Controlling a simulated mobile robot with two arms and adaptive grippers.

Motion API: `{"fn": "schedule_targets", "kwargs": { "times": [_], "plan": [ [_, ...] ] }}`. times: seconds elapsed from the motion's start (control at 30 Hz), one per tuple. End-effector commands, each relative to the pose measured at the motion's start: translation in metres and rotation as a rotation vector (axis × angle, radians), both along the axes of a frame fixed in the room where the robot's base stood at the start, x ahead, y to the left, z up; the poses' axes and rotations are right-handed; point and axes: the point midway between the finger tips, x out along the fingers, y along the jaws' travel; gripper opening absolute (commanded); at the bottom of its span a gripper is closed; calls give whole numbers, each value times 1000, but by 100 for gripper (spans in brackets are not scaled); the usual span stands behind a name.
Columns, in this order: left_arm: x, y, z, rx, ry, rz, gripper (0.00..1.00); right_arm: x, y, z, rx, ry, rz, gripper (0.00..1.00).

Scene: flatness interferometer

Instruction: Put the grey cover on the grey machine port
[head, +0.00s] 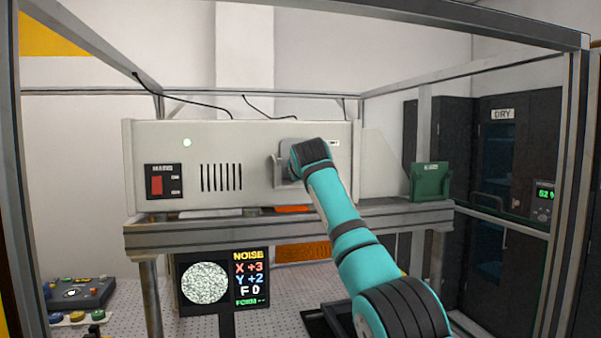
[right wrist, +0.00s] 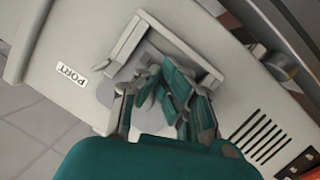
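The grey port area is on the front of the pale grey machine (head: 240,140), beside the "PORT" label (right wrist: 73,76). A grey angled bracket (head: 280,172) stands out there; in the right wrist view it forms a corner (right wrist: 143,38) beyond the fingertips. A flat grey rounded piece (right wrist: 150,122) lies behind the fingers; I cannot tell whether it is the cover or the port face. My right gripper (right wrist: 166,78) is at the port with its fingers bent inward and close together. Whether they pinch anything is unclear. In the head view my wrist hides it. My left gripper is not in view.
A metal frame surrounds the bench (head: 190,238). A green holder (head: 430,182) stands right of the machine. A screen (head: 222,282) hangs below, and a control box (head: 82,293) sits at lower left. Dark cabinets (head: 500,150) stand at right.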

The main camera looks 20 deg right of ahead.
Motion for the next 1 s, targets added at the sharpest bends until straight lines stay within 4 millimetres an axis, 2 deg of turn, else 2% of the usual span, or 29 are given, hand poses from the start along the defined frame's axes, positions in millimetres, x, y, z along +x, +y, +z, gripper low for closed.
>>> {"fn": "schedule_targets", "kwargs": {
  "times": [0.27,0.5,0.83,1.0],
  "plan": [
    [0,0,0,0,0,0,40,0,-1,0,0,0,-1,0],
    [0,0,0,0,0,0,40,0,-1,0,0,-1,-1,25],
    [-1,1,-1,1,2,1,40,-2,0,0,0,0,-1,25],
    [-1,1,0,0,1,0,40,-12,3,4,-1,-3,0,25]
  ]
}}
